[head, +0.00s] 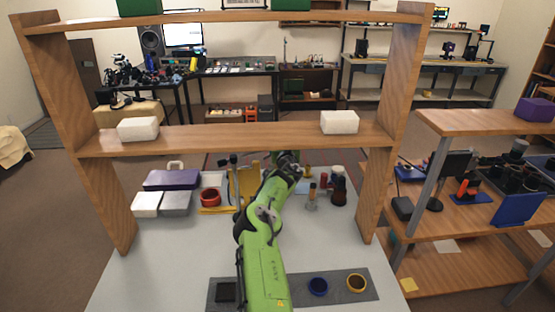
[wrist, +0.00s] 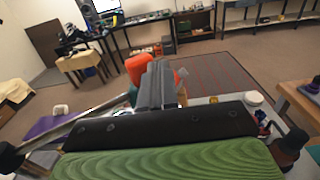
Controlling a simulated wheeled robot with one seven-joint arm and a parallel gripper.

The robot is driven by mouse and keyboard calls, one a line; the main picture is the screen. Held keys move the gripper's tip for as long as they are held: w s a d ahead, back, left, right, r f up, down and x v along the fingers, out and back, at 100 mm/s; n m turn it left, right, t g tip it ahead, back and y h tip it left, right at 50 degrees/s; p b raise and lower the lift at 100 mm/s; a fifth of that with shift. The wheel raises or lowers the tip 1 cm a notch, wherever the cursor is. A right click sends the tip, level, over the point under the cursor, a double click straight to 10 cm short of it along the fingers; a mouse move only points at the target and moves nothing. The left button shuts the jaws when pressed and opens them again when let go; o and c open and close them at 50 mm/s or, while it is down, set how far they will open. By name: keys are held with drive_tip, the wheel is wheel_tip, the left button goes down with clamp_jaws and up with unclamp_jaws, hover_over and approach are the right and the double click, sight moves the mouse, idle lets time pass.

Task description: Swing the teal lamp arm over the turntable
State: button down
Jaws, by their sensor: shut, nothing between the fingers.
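My gripper (wrist: 158,82) shows in the wrist view as dark fingers closed together, with nothing visible between them. In the head view the gripper end (head: 287,158) is at the back of the white table, partly hidden by the green arm and near the shelf board. A slim grey rod (wrist: 75,125) with a black end runs diagonally left of the gripper in the wrist view. A small teal patch shows by its upper end, next to an orange object (wrist: 138,67) just behind the fingers. I cannot tell whether these belong to the lamp. I cannot make out the turntable.
A wooden shelf (head: 240,138) spans the table with two white blocks on it. A purple case (head: 172,179), a red bowl (head: 210,197) and pale boxes stand left. Dark bottles (head: 338,190) stand right. A grey mat (head: 340,291) with blue and yellow rings lies in front.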

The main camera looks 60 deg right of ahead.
drive_tip(key=shift+w+d+b, duration=0.25)
drive_tip(key=shift+w, duration=0.3)
drive_tip(key=shift+w+d+b, duration=0.25)
drive_tip(key=shift+w, duration=0.3)
drive_tip(key=shift+w+d, duration=0.1)
